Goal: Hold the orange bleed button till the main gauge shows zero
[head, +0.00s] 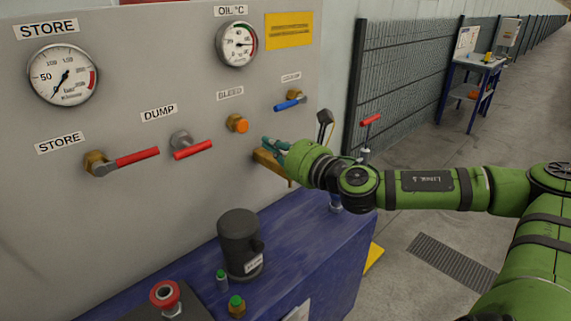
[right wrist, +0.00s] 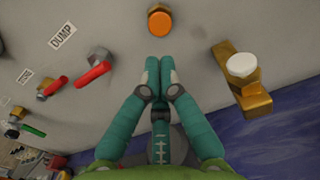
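The orange bleed button (head: 237,123) sits on the grey panel under the BLEED label; it also shows at the top of the right wrist view (right wrist: 160,23). My right gripper (head: 268,143) is right of and below the button, apart from it. In the right wrist view its teal fingertips (right wrist: 159,64) are together and empty, pointing towards the button with a gap between. The STORE gauge (head: 63,74) is at upper left; its needle points down and left, below the 50 mark, but the exact reading is too small to tell. No gauge is labelled main. My left gripper is out of view.
A red-handled DUMP valve (head: 192,149) is left of the button, a blue-handled valve (head: 290,103) right. A brass block (right wrist: 254,100) with a white cap (right wrist: 242,65) protrudes beside my gripper. Below is a blue bench (head: 300,240) with a black canister (head: 239,240) and red knob (head: 165,293).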

